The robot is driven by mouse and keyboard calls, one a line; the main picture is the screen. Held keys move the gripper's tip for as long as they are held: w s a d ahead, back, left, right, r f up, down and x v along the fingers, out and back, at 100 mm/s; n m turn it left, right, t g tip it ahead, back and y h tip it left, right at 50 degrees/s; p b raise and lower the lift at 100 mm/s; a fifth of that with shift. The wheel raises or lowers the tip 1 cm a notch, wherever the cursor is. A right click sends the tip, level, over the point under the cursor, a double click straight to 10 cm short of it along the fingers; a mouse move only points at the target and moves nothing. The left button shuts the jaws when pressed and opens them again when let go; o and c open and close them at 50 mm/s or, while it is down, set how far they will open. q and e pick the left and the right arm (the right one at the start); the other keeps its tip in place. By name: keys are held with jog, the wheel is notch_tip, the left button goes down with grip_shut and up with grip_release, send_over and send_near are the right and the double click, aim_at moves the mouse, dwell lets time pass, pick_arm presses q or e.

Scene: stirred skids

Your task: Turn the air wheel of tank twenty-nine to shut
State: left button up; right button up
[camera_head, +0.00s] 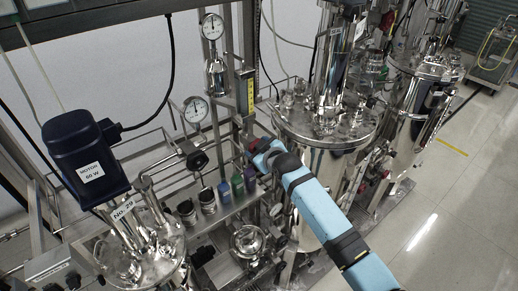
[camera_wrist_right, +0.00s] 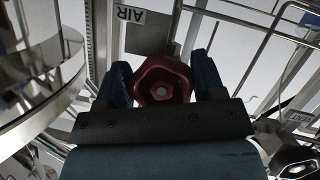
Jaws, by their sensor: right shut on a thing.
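The tank labelled No. 29 (camera_head: 123,209) stands at the lower left with a dark blue motor (camera_head: 85,155) on top. My left gripper is in neither view.
A second steel tank (camera_head: 330,132) stands close to the right of my right arm. Gauges (camera_head: 196,109) and a black knob (camera_head: 197,159) are left of the gripper. A VENT-labelled valve (camera_wrist_right: 296,160) is at the wrist view's lower right.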

jog(key=shift+m+g+y, duration=0.3)
jog(key=shift+m, duration=0.2)
dwell(0.3)
jog(key=o, duration=0.9)
jog(key=b+v, duration=0.2)
jog(key=v, duration=1.1)
jog(key=shift+s+d+r, duration=0.1)
jog(key=shift+s+d, duration=0.1)
jog(key=shift+s, duration=0.15)
